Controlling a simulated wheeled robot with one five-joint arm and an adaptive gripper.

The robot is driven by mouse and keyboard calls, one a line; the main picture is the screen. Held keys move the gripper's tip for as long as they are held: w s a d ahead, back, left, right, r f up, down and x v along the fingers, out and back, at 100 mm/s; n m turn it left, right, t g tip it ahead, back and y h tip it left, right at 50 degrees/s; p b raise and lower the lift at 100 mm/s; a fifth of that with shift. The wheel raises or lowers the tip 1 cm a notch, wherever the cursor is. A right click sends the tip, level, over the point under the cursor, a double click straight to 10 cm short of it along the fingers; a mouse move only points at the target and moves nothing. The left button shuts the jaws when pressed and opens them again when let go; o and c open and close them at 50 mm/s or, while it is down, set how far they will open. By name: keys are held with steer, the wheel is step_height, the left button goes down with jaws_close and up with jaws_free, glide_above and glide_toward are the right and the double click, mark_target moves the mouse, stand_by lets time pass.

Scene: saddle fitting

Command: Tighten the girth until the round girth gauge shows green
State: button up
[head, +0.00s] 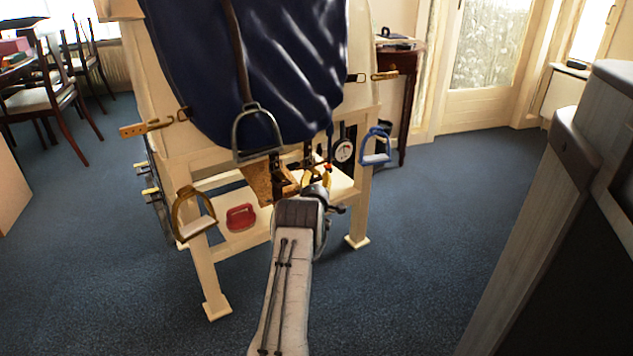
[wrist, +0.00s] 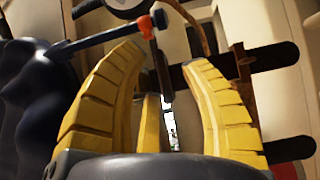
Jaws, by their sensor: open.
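A navy saddle pad (head: 205,70) hangs over the cream wooden stand. Dark girth straps (head: 307,155) hang below its lower edge. The round girth gauge (head: 343,150) has a white face and dark rim and hangs right of the straps; its reading is too small to tell. My gripper (head: 318,178), with yellow fingers, is just under the straps. In the wrist view, my gripper (wrist: 163,62) is open, with a dark strap end (wrist: 162,75) seen between the fingers; I cannot tell whether they touch it. Part of a round rim, perhaps the gauge, is cut off at the top.
A metal stirrup (head: 257,132) hangs in front of the pad. A brass stirrup (head: 195,215) and a blue stirrup (head: 376,147) hang at the stand's sides. A red brush (head: 240,217) lies on the shelf. A large cabinet (head: 590,180) stands at right. Blue carpet is clear around the stand.

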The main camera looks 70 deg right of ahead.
mark_target(317, 174)
steer(key=shift+o, duration=0.2)
jaws_close()
steer(key=shift+r, duration=0.15)
steer(key=shift+r, duration=1.6)
steer(key=shift+c, duration=0.2)
jaws_free()
steer(key=shift+f, duration=0.1)
